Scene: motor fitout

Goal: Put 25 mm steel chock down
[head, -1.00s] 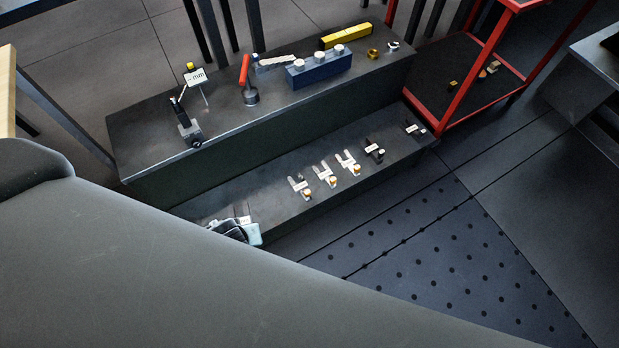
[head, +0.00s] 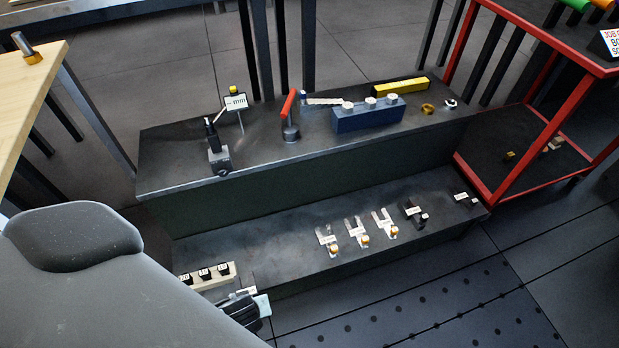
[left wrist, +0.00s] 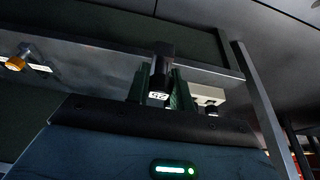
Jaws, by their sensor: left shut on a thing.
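My left gripper (left wrist: 160,92) is shut on a dark block, the 25 mm steel chock (left wrist: 160,72), with a white "25" label on its end. In the head view the left gripper (head: 242,302) is at the front left edge of the lower step, partly behind my arm; the held chock cannot be made out there. A pale rack (head: 221,275) holding several black labelled pieces stands on the lower step just beside and behind the gripper. A pale block, probably that rack, shows in the wrist view (left wrist: 210,95) right of the chock. My right gripper is out of view.
The lower step (head: 290,245) carries several labelled shims (head: 357,230) with yellow knobs to the right and dark pieces (head: 415,215) farther right. The upper step (head: 270,150) holds a blue block (head: 367,117), a yellow level (head: 400,87) and a gauge stand (head: 219,155). A red-framed cart (head: 480,185) stands at right.

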